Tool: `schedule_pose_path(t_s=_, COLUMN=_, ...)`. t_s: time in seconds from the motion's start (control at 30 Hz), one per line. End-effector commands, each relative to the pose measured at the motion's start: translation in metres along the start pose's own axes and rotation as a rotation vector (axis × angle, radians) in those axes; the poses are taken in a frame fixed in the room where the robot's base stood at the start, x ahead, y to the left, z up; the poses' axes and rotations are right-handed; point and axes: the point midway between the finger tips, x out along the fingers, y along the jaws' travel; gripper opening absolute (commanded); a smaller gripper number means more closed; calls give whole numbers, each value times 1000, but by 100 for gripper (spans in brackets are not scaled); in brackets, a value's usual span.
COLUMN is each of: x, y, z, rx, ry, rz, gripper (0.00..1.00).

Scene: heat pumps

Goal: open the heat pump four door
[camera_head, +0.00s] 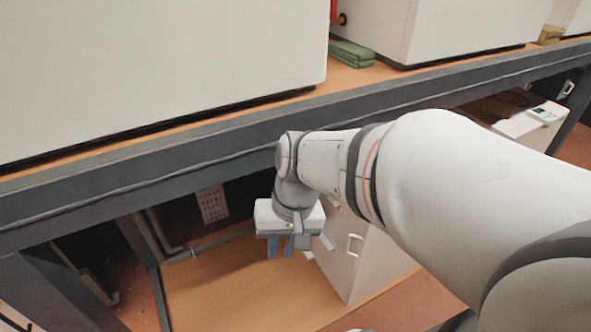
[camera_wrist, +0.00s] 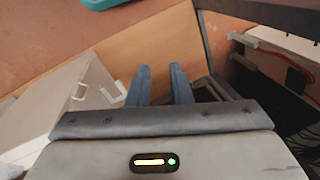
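A white cabinet (camera_head: 372,262) with a pale handle (camera_head: 354,245) on its front stands on the lower wooden shelf, partly hidden behind my arm. In the wrist view the white cabinet (camera_wrist: 45,115) is at the left, with a handle (camera_wrist: 78,91) on its face. No number shows, so I cannot tell whether it is heat pump four. My gripper (camera_head: 280,250) points down beside the cabinet, to its left in the head view. In the wrist view my gripper's two blue-grey fingers (camera_wrist: 160,75) are apart with nothing between them. No contact with the handle shows.
A dark metal beam (camera_head: 130,160) runs above the lower shelf (camera_head: 215,290). Another white unit (camera_head: 525,122) is low at the right. Bare shelf lies left of my gripper.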

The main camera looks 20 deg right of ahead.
Motion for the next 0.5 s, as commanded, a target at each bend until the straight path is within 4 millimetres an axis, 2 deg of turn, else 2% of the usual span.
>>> schedule_pose_path(t_s=0.03, x=34, y=5, z=-2, rx=102, ry=-76, rz=-62, gripper=19)
schedule_pose_path(t_s=0.1, x=62, y=4, z=-7, rx=250, ry=-174, rz=-173, gripper=19)
schedule_pose_path(t_s=0.23, x=104, y=2, z=-27, rx=520, ry=-322, rz=-401, gripper=19)
schedule_pose_path(t_s=0.33, x=132, y=7, z=-52, rx=729, ry=-406, rz=-594, gripper=19)
schedule_pose_path(t_s=0.43, x=159, y=22, z=-84, rx=934, ry=-459, rz=-801, gripper=19)
schedule_pose_path(t_s=0.5, x=177, y=40, z=-109, rx=1078, ry=-476, rz=-950, gripper=19)
